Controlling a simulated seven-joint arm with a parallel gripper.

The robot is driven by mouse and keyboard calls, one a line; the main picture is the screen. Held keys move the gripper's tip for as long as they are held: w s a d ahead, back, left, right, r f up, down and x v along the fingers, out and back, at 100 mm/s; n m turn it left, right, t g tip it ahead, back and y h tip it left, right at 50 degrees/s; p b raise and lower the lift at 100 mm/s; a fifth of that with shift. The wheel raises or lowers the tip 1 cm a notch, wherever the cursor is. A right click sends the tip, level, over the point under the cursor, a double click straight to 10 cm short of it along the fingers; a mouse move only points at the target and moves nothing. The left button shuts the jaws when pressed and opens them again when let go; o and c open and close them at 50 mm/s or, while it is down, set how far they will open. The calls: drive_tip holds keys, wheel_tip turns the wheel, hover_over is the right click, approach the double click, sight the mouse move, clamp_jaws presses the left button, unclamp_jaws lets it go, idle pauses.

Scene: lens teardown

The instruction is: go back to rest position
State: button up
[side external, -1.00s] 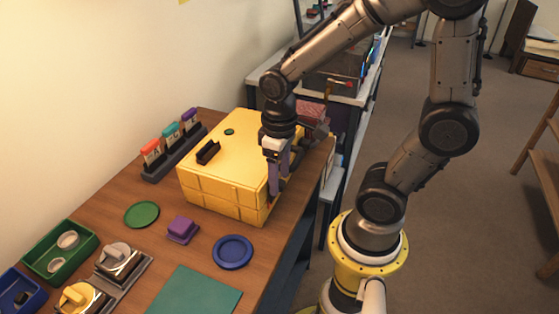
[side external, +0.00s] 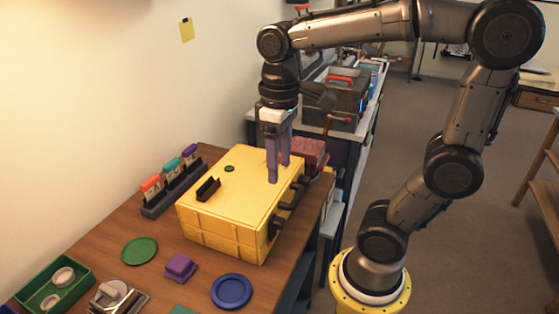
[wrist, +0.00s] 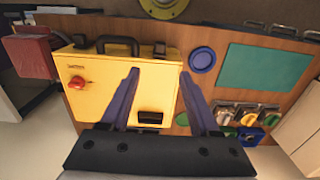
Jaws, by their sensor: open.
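My gripper (side external: 279,172) points down above the closed yellow case (side external: 222,242), near its handle side. Its two purple fingers are apart with nothing between them. In the wrist view my gripper (wrist: 167,76) is open and empty, with the case (wrist: 90,98) below and left of it. The black handle (wrist: 118,43) and latches along the case's edge show clearly there. In the side view I cannot tell exactly how far the fingertips are above the lid.
A green disc (side external: 139,251), a purple block (side external: 180,267) and a blue dish (side external: 231,291) lie in front of the case. A rack of coloured tags (side external: 172,182) stands at its left. A dark red block (side external: 310,152) sits behind. Trays (side external: 81,269) are at the table's near left.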

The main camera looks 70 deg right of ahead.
idle(0.3)
drive_tip(key=shift+s+a+f+t, duration=0.25)
drive_tip(key=shift+s+f+t, duration=0.05)
drive_tip(key=shift+s+t, duration=0.6)
drive_tip(key=shift+s+a+f+t, duration=0.25)
drive_tip(key=shift+s+f+t, duration=0.1)
drive_tip(key=shift+s+t, duration=0.55)
drive_tip(key=shift+s+a+f+t, duration=0.3)
drive_tip(key=shift+s+t, duration=0.5)
drive_tip(key=shift+t, duration=0.2)
